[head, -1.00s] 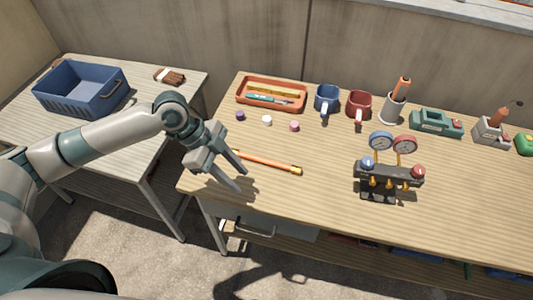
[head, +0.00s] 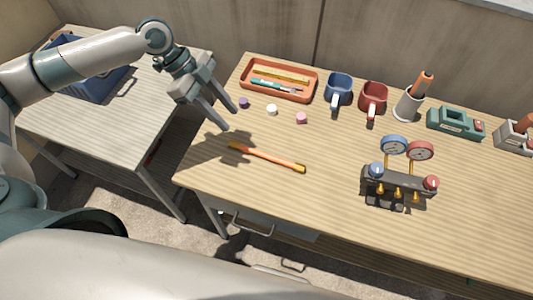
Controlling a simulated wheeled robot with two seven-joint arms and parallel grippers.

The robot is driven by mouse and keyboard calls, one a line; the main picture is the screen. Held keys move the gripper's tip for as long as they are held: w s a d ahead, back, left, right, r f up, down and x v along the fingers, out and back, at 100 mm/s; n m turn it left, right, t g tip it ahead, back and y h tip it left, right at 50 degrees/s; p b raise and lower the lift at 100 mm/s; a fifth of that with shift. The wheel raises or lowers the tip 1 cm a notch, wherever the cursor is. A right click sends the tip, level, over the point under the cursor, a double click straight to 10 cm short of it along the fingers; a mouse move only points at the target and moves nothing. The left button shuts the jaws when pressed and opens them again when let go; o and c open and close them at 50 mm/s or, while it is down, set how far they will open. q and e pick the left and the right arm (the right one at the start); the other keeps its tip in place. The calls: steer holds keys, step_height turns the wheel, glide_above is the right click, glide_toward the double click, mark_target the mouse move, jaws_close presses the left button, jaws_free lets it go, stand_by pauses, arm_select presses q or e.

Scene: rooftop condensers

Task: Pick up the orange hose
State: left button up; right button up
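My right gripper is not in view.
A gauge manifold (head: 400,181) stands right of the hose. The bench front is clear.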

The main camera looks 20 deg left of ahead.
arm_select(q)
steer(key=p, duration=0.2)
glide_toward(265, 154)
steer(key=shift+s+d+f+p, duration=0.2)
steer(key=shift+d+f+p, duration=0.1)
steer(key=shift+f+p, duration=0.15)
steer(key=shift+s+d+f+p, duration=0.25)
steer(key=shift+f+p, duration=0.1)
steer(key=shift+f, duration=0.1)
steer(key=shift+d+f, duration=0.2)
steer(key=shift+f, duration=0.2)
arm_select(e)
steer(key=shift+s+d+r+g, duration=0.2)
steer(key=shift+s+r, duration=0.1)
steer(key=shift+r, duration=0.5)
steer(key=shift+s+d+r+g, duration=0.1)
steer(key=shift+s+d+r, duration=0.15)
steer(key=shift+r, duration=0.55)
